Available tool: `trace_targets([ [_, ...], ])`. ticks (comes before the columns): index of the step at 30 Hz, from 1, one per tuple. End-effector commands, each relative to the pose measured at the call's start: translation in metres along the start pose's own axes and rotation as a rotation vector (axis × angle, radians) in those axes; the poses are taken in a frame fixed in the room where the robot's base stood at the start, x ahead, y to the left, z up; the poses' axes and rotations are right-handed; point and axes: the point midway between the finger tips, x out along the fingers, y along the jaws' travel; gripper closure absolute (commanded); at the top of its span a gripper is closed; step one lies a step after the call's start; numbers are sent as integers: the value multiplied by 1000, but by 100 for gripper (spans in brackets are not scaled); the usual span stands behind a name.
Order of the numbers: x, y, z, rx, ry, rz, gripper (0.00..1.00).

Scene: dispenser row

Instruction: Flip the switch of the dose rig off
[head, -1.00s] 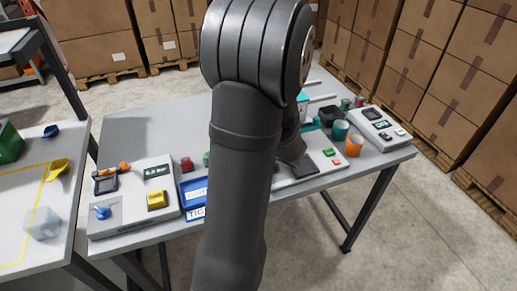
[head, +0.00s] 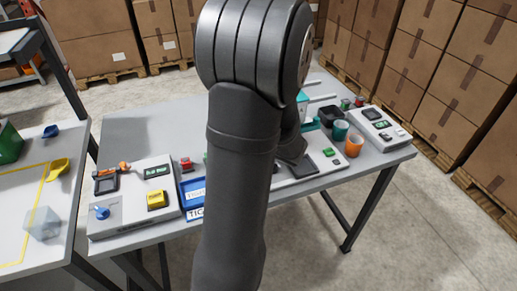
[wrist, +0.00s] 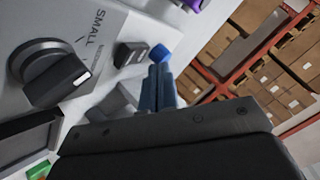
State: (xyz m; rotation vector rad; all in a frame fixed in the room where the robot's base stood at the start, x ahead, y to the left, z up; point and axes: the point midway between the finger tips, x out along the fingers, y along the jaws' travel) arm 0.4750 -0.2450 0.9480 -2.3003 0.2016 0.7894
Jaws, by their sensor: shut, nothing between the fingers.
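The dose rig is a pale panel (wrist: 107,30) in the wrist view, with a black dial (wrist: 47,68) near the word SMALL. A small black switch-like block (wrist: 131,55) stands on it to the right of the dial. My gripper (wrist: 158,84) is shut and empty, its fingertips close to that block and a small blue piece (wrist: 161,53). I cannot tell whether they touch.
A left unit (head: 133,218) has a blue knob (head: 102,212), a yellow button (head: 156,199) and a display (head: 157,170). The back left tabletop (head: 150,125) is clear.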

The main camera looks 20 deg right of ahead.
Motion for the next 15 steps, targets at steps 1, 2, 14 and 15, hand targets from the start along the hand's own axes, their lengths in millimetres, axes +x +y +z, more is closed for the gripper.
trace_targets([
  [1,-2,-1,-1,-2,1,0,100],
  [2,-2,-1,-1,-2,0,0,100],
  [14,-7,-5,-6,-1,2,0,100],
  [15,-10,-7,-8,-3,2,-1,100],
])
